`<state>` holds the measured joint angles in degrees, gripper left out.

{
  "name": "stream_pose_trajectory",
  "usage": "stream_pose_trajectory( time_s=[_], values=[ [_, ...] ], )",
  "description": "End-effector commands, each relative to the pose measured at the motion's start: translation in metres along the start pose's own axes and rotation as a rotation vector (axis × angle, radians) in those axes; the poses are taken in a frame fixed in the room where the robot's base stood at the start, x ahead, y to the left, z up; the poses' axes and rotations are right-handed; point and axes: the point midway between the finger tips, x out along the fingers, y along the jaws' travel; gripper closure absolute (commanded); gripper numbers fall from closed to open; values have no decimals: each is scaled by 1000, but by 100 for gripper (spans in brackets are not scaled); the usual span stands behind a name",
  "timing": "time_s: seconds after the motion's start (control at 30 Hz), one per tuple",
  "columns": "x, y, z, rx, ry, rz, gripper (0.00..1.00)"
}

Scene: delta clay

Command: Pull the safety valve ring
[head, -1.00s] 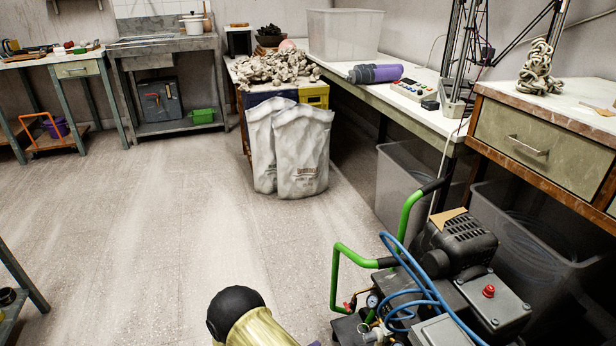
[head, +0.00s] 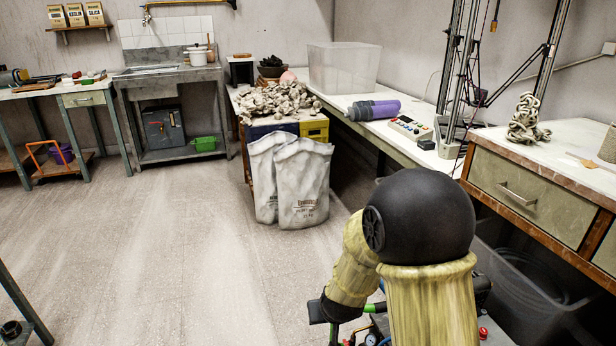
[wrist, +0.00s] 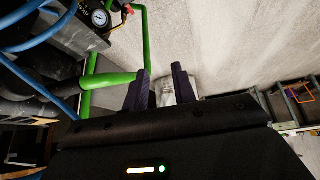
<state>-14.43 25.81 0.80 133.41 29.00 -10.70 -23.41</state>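The compressor (head: 483,333) shows only in small parts at the bottom of the head view, behind my arm. In the wrist view its round pressure gauge (wrist: 100,18) is at the upper left, beside the green tube handle (wrist: 145,45). I cannot make out the safety valve ring in either current view. My gripper (wrist: 160,82) has its two dark fingers apart, with nothing held between them. The green handle runs close to the left finger in the picture; I cannot tell whether they touch.
Blue hose (wrist: 45,38) loops at the upper left of the wrist view. The drawer bench (head: 535,175) and a clear bin (head: 520,290) stand at the right. White sacks (head: 303,185) lean against a table ahead. The floor (head: 150,250) at the left is clear.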

Motion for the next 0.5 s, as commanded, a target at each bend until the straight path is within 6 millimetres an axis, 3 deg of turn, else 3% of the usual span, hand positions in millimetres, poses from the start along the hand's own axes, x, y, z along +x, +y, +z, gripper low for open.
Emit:
stream_pose_trajectory(
  time_s=[0.03, 0.2, 0.5],
  values=[
    [-25, 10, 0, 18, -18, -13, 73],
    [-85, 36, 24, 66, -115, -36, 73],
    [-156, 69, 69, 122, -251, 0, 73]
  ],
)
